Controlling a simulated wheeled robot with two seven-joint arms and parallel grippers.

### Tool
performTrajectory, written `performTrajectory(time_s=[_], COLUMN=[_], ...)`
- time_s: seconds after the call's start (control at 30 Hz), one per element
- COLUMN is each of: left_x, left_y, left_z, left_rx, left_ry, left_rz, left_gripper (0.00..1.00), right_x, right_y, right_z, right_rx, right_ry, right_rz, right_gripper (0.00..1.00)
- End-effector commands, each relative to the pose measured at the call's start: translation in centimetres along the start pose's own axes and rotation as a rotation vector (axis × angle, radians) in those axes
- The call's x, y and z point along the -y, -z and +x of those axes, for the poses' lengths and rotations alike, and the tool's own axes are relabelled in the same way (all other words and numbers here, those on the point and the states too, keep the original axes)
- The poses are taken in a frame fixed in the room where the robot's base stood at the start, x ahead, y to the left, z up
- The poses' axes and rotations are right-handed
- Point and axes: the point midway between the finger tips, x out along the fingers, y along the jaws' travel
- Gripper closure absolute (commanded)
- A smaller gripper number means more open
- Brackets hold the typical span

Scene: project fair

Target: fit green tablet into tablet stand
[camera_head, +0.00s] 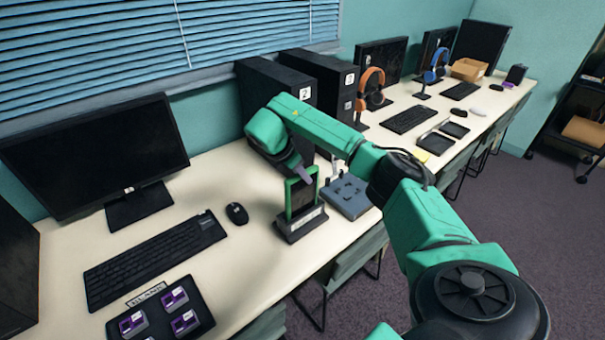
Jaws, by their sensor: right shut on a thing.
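The green tablet (291,197), with a green frame and a dark screen, stands upright at the tablet stand. The tablet stand (301,227) is a dark block with a pale label on its front edge, on the table right of the mouse. The tablet's lower edge meets the stand's top; I cannot tell how deep it sits in the slot. My right gripper (304,173) is shut on the tablet's upper edge, reaching in from behind and above. The fingertips are small and partly hidden by the tablet and the arm. My left gripper is not in view.
A grey-blue plate with a raised fixture (348,197) lies just right of the stand. A mouse (237,213), keyboard (155,258) and monitor (95,158) are to the left. A tray with purple items (199,305) lies front left. Computer towers (322,84) stand behind my arm.

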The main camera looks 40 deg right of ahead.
Motion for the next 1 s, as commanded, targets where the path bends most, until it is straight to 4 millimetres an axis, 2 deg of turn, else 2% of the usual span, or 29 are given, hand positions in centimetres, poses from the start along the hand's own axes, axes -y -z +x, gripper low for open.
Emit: performTrajectory(time_s=[1.0], left_x=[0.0], left_y=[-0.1], left_z=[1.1], left_rx=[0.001], left_ry=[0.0], left_rz=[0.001], left_gripper=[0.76], right_x=[-0.1], right_y=[0.8], right_z=[1.3], right_rx=[0.0], right_ry=[-0.001], right_rz=[0.001], right_gripper=[1.0])
